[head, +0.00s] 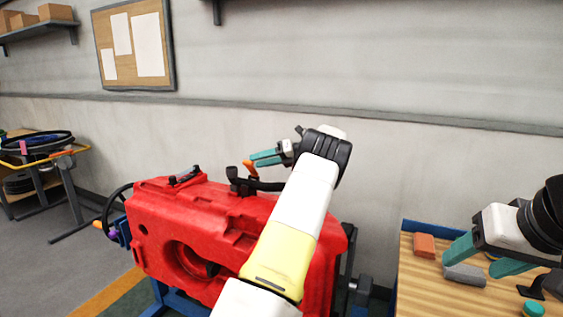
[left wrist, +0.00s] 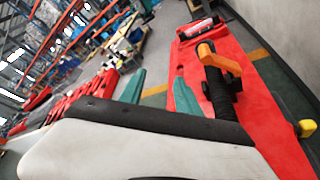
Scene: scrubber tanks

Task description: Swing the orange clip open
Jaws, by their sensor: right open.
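The orange clip (head: 249,168) stands up at the end of a black hose on top of the red tank (head: 160,200). In the left wrist view the orange clip (left wrist: 222,58) is an L-shaped lever beside a black fitting (left wrist: 218,92). My left gripper (head: 254,158) is above the tank, its teal fingers close to the clip in the head view. In the left wrist view its fingers (left wrist: 160,88) are apart with nothing between them, and the clip is to their right.
The wooden table (head: 420,290) at right holds a reddish block (head: 424,245) and small parts. A cart with black rings (head: 35,143) stands at left. A wall is behind the tank. My left arm hides part of the tank's right side.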

